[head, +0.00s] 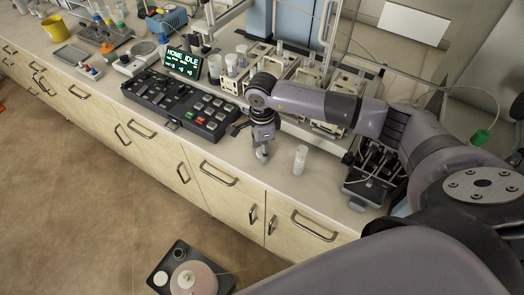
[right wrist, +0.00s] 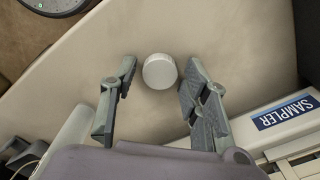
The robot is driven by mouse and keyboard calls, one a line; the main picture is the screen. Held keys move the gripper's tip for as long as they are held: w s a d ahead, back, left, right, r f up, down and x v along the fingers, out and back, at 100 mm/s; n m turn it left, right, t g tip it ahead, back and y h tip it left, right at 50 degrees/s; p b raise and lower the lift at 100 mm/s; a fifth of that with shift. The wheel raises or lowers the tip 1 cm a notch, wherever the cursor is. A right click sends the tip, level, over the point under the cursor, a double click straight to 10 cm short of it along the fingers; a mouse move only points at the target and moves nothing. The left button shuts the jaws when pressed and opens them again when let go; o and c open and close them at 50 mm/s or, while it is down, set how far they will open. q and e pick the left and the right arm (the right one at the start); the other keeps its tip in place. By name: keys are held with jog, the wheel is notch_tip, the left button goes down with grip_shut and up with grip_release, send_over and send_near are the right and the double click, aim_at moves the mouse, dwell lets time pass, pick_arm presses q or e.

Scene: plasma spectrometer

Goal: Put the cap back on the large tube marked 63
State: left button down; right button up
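My right gripper (head: 262,153) points down close to the counter's front part. In the right wrist view the gripper (right wrist: 158,85) is open, and a round white cap-like disc (right wrist: 160,71) lies between its fingertips, with a gap on the left side and a smaller one on the right. I cannot tell whether the disc lies flat on the counter or tops something. A white, upright tube (head: 300,160) stands on the counter just right of the gripper in the head view. Its marking is too small to read. My left gripper is not in view.
Racks with vials (head: 262,55) and the sampler, whose label (right wrist: 286,112) shows in the wrist view, stand behind the gripper. A dark control panel (head: 180,105) and a display reading HOME IDLE (head: 182,64) are to the left. The counter's front edge is near.

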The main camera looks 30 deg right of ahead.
jog(key=c, duration=0.4)
jog(key=shift+c, duration=0.2)
notch_tip(320, 180, up, 20)
jog(key=b, duration=0.4)
jog(key=shift+b, duration=0.4)
